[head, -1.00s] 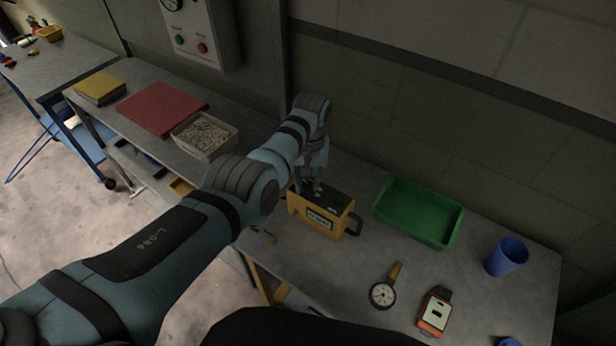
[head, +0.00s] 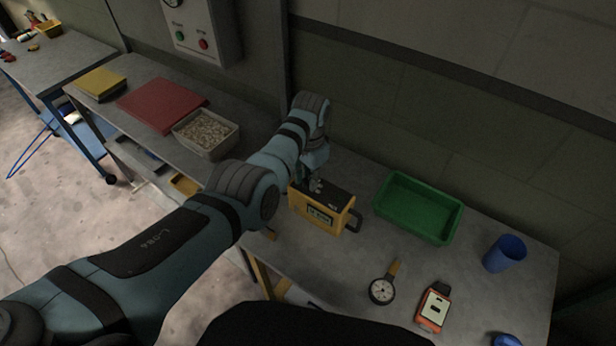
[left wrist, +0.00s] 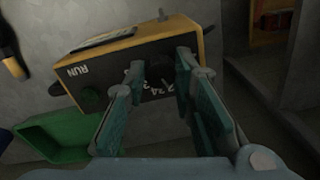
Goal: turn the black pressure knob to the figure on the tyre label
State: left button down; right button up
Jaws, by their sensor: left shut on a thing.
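A yellow box (head: 315,213) with a black top and a light display on its front stands on the grey bench. The knob's exact setting cannot be read. The tyre label cannot be made out. My right gripper is not in view.
A green tray (head: 446,231) stands right of the box. A dial gauge (head: 382,290), an orange-and-white device (head: 433,307) and a blue cup (head: 505,254) are further right. A bin of small pieces (head: 206,134) and a red folder (head: 160,104) lie left.

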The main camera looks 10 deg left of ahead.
pick_arm(q)
jog(key=shift+s+f, duration=0.1)
dwell(0.4)
jog(key=c, duration=1.3)
grip_release()
jog(key=shift+d, duration=0.1)
jog(key=shift+c, duration=0.2)
notch_tip(320, 180, up, 12)
jog(key=shift+d, duration=0.2)
